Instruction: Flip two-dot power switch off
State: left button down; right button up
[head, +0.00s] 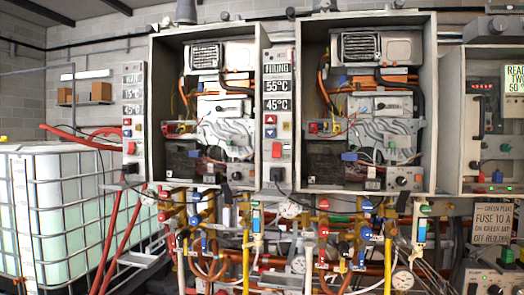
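Two open tankless heater cabinets hang side by side: a left heater (208,115) and a middle heater (368,110). A narrow control panel (133,110) stands left of the left heater, with a red switch (127,149) low on it. A second control panel (278,110) between the heaters shows 55°C and 45°C and has a red switch (276,150) below its arrow buttons. Dot marks on the switches are too small to make out, so I cannot tell which is the two-dot one or how either is set. Neither of my grippers is in view.
A caged white tank (60,215) stands at the left. Pipes, valves and gauges (403,279) crowd the space below the heaters. A grey cabinet (490,120) and a fuse sign (492,223) are at the right. Cables hang below the panels.

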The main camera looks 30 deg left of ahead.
aim_at(277, 147)
jog(key=u, duration=0.6)
jog(key=i, duration=0.65)
jog(key=u, duration=0.2)
